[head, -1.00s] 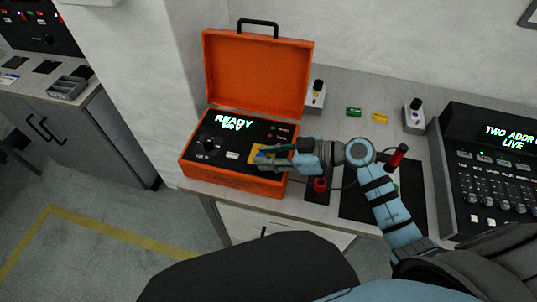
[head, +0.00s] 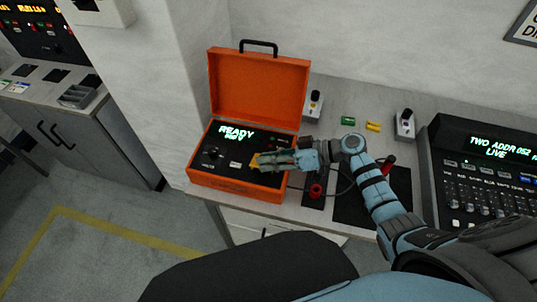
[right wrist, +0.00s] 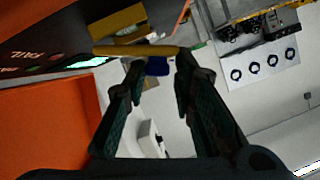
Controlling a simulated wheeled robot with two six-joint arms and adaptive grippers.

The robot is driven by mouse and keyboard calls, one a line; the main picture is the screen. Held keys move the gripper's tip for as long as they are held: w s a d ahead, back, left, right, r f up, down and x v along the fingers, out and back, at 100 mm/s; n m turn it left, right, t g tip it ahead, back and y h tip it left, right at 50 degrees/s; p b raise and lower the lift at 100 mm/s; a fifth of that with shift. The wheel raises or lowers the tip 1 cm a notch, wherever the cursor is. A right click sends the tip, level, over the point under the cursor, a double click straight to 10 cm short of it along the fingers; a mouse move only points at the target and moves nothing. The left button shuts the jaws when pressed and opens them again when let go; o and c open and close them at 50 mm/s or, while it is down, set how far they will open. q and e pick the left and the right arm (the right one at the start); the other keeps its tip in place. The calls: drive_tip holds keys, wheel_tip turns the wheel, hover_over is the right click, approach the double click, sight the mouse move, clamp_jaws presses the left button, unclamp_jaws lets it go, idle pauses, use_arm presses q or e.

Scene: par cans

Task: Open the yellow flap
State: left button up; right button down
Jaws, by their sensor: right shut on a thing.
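The orange case (head: 235,185) stands on the bench with its lid (head: 258,85) raised. Its black panel has a lit display reading READY. The yellow flap (head: 254,161) is at the panel's right front part. My right gripper (head: 264,160) reaches it from the right and covers part of it. In the right wrist view the flap's yellow edge (right wrist: 125,50) lies across the fingertips of my right gripper (right wrist: 160,66), which is shut on it. A small blue part (right wrist: 157,67) shows between the fingertips. How far the flap is raised is hard to tell. My left gripper is out of view.
A red knob (head: 316,190) and a black mat (head: 365,205) lie right of the case, under my right arm. Green (head: 348,121) and yellow (head: 373,126) blocks lie behind. A black console (head: 490,165) stands at the right.

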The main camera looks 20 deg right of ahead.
drive_tip(key=shift+w+d+r+m+g+y+p, duration=0.3)
drive_tip(key=shift+w+r+m+g+y+p, duration=0.15)
drive_tip(key=shift+m, duration=0.25)
drive_tip(key=shift+w+d+m, duration=0.1)
drive_tip(key=shift+w+m, duration=0.15)
drive_tip(key=shift+m, duration=0.05)
drive_tip(key=shift+w+d+m+g+y+b, duration=0.25)
drive_tip(key=shift+w+m+g+y+b, duration=0.15)
drive_tip(key=shift+m, duration=0.2)
drive_tip(key=w+m+y+b, duration=0.1)
drive_tip(key=m+b, duration=0.1)
drive_tip(key=b, duration=0.2)
drive_tip(key=w+d+f+m+y+b, duration=0.1)
drive_tip(key=m+b, duration=0.2)
drive_tip(key=b, duration=0.1)
drive_tip(key=w+d+m+y+b, duration=0.1)
drive_tip(key=m+b, duration=0.1)
drive_tip(key=b, duration=0.2)
drive_tip(key=shift+w+d+f+m+g+y+b, duration=0.2)
drive_tip(key=shift+m+g+y+b, duration=0.1)
drive_tip(key=shift+g+b, duration=0.1)
use_arm(q)
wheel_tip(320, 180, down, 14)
drive_tip(key=b, duration=0.2)
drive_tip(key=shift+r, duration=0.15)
use_arm(e)
drive_tip(key=shift+w+d+m+y, duration=0.1)
drive_tip(key=shift+w+m+y, duration=0.15)
drive_tip(key=shift+m, duration=0.45)
